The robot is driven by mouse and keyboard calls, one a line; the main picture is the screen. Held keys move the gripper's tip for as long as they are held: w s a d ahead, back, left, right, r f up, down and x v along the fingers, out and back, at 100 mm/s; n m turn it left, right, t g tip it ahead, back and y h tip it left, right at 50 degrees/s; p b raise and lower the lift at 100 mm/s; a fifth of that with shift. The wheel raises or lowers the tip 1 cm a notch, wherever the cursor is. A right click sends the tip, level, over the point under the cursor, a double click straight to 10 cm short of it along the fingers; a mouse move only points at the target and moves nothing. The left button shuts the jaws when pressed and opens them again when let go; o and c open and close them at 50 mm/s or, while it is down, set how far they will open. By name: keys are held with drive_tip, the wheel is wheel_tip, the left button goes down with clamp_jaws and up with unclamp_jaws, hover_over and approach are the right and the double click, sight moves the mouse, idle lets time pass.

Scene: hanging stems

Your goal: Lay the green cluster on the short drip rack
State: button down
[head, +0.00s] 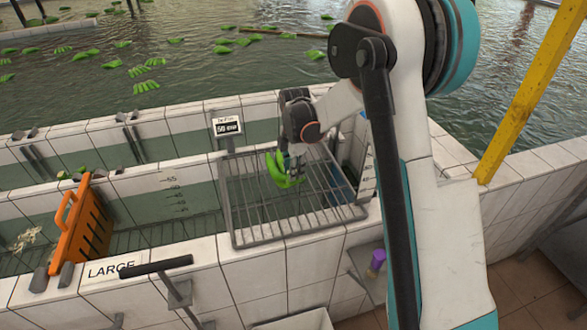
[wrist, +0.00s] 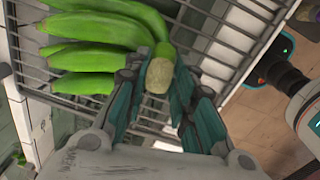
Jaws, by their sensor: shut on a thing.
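The green cluster (head: 281,170), a bunch of green bananas, is over the wire bars of the metal drip rack (head: 232,205). My gripper (head: 296,172) reaches down from above and hides part of the cluster. In the wrist view, my gripper (wrist: 160,82) is shut on the pale cut stem end of the cluster (wrist: 100,35). The fruits point left, with the bars of the rack (wrist: 215,42) close beneath them. I cannot tell whether the fruits touch the bars.
The rack spans a tiled trough. An orange slotted panel (head: 82,228) stands to the left, near a LARGE label (head: 111,269). A small display (head: 227,125) stands behind the rack. A purple item (head: 376,262) sits low to the right. A yellow post (head: 525,95) rises at right.

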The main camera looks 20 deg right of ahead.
drive_tip(key=shift+f, duration=0.3)
drive_tip(key=c, duration=1.3)
unclamp_jaws()
wheel_tip(320, 180, up, 12)
drive_tip(key=s+r+m+t+b, duration=0.2)
drive_tip(key=s+r+m+b, duration=0.3)
drive_tip(key=s, duration=0.5)
drive_tip(key=s+f+m+t+b, duration=0.1)
drive_tip(key=s+f+m+b, duration=0.1)
drive_tip(key=s+m, duration=0.3)
drive_tip(key=s+f+m+t+b, duration=0.2)
drive_tip(key=s+f+m, duration=0.1)
drive_tip(key=s, duration=0.7)
drive_tip(key=s+a+f+m+t+b, duration=0.1)
drive_tip(key=s+f+m+b, duration=0.1)
drive_tip(key=s+m, duration=0.4)
drive_tip(key=shift+s+f+m, duration=0.3)
drive_tip(key=shift+s+f, duration=0.35)
drive_tip(key=shift+f, duration=0.2)
